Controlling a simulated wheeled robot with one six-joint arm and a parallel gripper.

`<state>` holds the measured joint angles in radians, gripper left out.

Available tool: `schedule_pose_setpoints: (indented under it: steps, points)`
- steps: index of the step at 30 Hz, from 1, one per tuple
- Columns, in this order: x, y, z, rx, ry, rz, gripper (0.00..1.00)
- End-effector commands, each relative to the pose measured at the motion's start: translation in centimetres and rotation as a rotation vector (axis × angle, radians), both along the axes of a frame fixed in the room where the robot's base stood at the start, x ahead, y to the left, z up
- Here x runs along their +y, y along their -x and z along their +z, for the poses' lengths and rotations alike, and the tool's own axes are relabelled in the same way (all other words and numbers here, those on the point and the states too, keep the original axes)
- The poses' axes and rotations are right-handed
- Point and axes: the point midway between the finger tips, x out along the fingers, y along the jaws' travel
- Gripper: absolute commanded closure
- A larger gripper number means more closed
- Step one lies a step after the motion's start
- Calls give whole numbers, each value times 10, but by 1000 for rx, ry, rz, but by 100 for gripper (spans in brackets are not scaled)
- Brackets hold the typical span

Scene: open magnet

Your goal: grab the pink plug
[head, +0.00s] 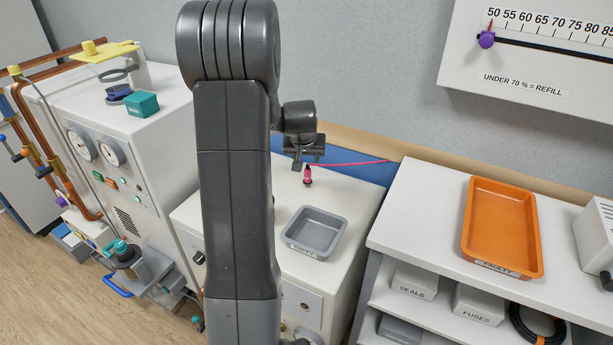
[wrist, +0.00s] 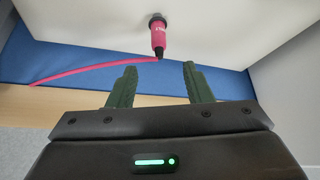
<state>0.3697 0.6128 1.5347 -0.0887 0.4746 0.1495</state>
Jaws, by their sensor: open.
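The pink plug (wrist: 158,38) stands out from a white surface in the wrist view, with a dark ring at its base. A pink cable (wrist: 95,73) runs from its end off to the left. In the head view the plug (head: 307,176) is upright on the white cabinet top, below my gripper. My gripper (wrist: 158,72) is open and empty. Its two green fingers point toward the plug, which lies between their lines but just beyond the tips. In the head view my gripper (head: 308,161) is partly hidden by its own wrist.
A grey tray (head: 316,234) sits on the same white cabinet, in front of the plug. An orange tray (head: 500,225) lies on the shelf unit to the right. A blue strip (wrist: 220,82) and the wall run behind the plug. A teal box (head: 142,104) is on the left machine.

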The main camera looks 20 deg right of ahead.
Motion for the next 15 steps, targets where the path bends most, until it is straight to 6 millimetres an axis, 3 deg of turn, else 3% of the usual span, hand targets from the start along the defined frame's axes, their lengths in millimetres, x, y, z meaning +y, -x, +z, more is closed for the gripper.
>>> schedule_pose_setpoints:
  steps: [9,15]
  points:
    - [-12,-24,-48,3,-1,0,54]
    - [-15,-30,-60,2,-1,0,54]
